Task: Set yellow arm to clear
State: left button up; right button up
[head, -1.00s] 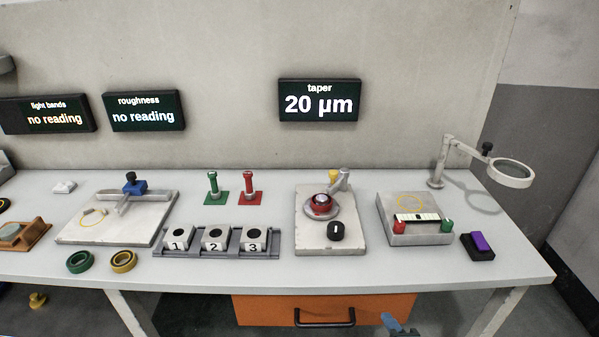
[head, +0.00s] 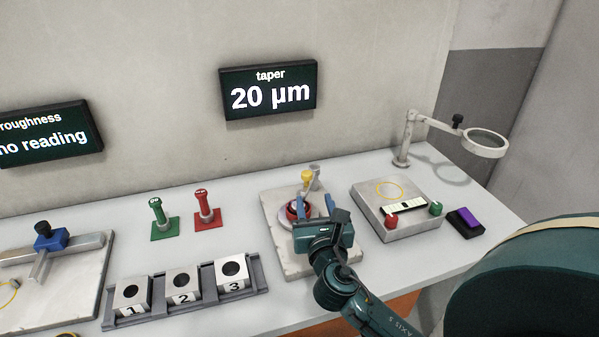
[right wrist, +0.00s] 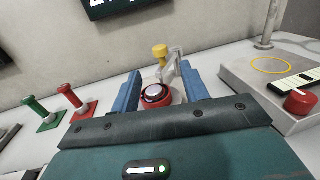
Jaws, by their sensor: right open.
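The yellow arm shows as a yellow knob (head: 306,177) on a grey metal lever at the back of a pale stone plate (head: 284,253). In the right wrist view the yellow knob (right wrist: 159,51) stands beyond the fingers, with the grey lever (right wrist: 172,68) beside it. A red round piece with a shiny top (right wrist: 156,95) sits in front of it on the plate. My right gripper (head: 314,206) is open above the plate, its blue fingers either side of the red piece in view. I see no contact with the knob. My left gripper is out of view.
The taper display (head: 268,90) reads 20 µm. Green (head: 160,217) and red (head: 206,208) handles stand left of the plate, behind a rack (head: 186,309) of numbered blocks. A block with red and green knobs (head: 397,229) and a magnifier (head: 485,143) stand right.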

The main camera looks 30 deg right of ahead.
aim_at(308, 178)
jog(key=x, duration=1.1)
jog(key=shift+w, duration=0.15)
jog(key=shift+c, duration=0.4)
grip_shut()
